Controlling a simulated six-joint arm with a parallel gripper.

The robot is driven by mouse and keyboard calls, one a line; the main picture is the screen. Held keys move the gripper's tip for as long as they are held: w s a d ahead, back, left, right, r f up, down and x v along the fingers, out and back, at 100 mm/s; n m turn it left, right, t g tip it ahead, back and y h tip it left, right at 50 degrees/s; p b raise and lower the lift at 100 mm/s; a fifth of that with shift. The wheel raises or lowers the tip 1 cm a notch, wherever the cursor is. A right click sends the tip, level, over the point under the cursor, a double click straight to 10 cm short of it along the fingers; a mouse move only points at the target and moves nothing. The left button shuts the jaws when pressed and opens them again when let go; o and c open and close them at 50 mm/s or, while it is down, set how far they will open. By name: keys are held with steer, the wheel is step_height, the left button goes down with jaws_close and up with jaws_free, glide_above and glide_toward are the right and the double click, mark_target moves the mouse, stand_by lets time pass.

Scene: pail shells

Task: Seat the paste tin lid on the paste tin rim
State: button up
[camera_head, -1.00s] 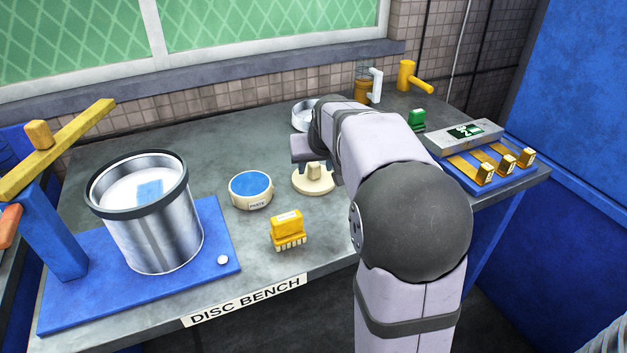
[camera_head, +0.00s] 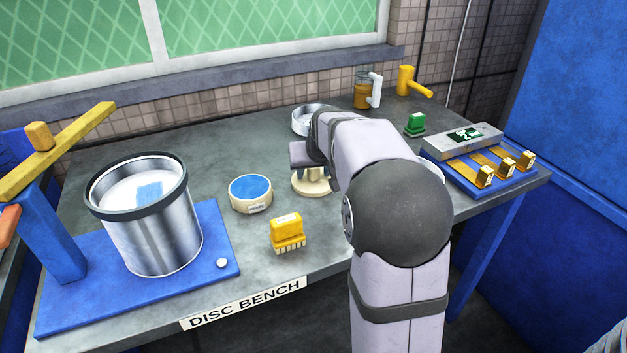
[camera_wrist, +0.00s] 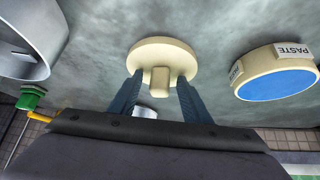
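The paste tin lid (camera_head: 313,191) is a cream disc with an upright knob, lying flat on the bench. It also shows at the top of the wrist view (camera_wrist: 178,54). My gripper (camera_wrist: 160,84) is open, with one dark finger on each side of the knob and gaps visible between. In the head view my gripper (camera_head: 305,165) is just above the lid and partly hides it. The paste tin (camera_head: 251,204) is a short cream tin with blue contents and a PASTE label, standing left of the lid. It is at the right in the wrist view (camera_wrist: 265,84).
A yellow brush-like block (camera_head: 287,230) stands in front of the tin. A large metal pail (camera_head: 165,230) stands on a blue board at left. A metal dish (camera_head: 303,122) is behind my gripper. A green block (camera_head: 415,123) and a scale (camera_head: 463,140) are right. Bench behind the tin is clear.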

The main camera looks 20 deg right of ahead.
steer(key=shift+s+a+f, duration=0.1)
steer(key=shift+s+f, duration=0.15)
steer(key=shift+f, duration=0.5)
steer(key=c, duration=0.7)
steer(key=shift+r, duration=0.15)
steer(key=shift+w+r+p, duration=0.2)
steer(key=shift+r+p, duration=0.8)
steer(key=shift+p, duration=0.05)
steer(key=shift+r, duration=0.4)
steer(key=shift+c, duration=0.8)
steer(key=shift+w+r+p, duration=0.1)
steer(key=shift+r+p, duration=2)
steer(key=shift+r, duration=0.15)
